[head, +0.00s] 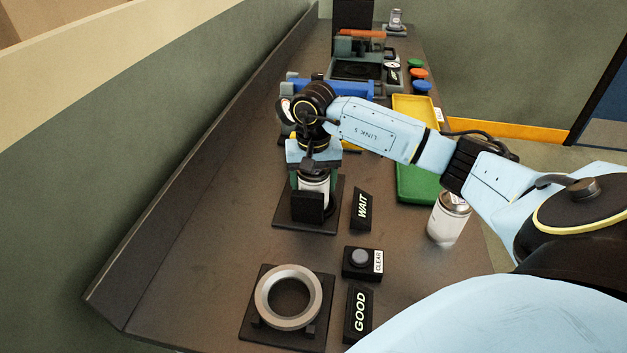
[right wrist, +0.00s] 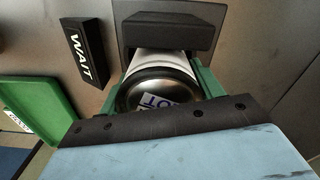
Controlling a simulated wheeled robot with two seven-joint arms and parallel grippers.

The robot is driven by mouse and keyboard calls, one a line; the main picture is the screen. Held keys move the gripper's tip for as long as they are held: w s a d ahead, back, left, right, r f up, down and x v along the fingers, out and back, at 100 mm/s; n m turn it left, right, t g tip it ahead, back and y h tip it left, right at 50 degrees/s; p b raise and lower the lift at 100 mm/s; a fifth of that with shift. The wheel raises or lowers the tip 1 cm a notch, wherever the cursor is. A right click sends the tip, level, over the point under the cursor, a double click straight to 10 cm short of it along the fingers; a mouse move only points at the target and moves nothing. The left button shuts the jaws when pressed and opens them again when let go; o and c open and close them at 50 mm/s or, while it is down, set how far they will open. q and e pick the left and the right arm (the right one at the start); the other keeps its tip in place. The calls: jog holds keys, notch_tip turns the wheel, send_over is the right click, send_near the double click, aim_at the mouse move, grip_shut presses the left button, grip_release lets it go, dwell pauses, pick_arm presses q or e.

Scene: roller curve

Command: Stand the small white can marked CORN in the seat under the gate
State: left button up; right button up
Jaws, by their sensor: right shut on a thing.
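My right gripper (head: 314,184) is shut on a white can (head: 315,188) with a silver lid, above the dark plate (head: 285,215) beside the WAIT sign (head: 362,207). In the right wrist view the can (right wrist: 160,88) sits between the green fingers; part of a lid label shows, but its full word is not readable. A black block (head: 307,207) covers part of the can in the head view, so I cannot tell whether its base touches the plate. A second white can (head: 449,222) stands at the right. CORN is not readable on either. I cannot clearly identify the gate.
A grey ring seat (head: 261,299) is beside the GOOD sign (head: 357,315). A CLEAR button box (head: 361,262) lies between the signs. A green tray (head: 413,192) and yellow tray (head: 405,105) are along the right edge. A blue structure (head: 355,86) stands beyond my wrist.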

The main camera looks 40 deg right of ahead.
jog(key=o, duration=1.6)
jog(key=shift+o, duration=0.2)
jog(key=shift+r+p, duration=2.65)
jog(key=shift+r, duration=1.9)
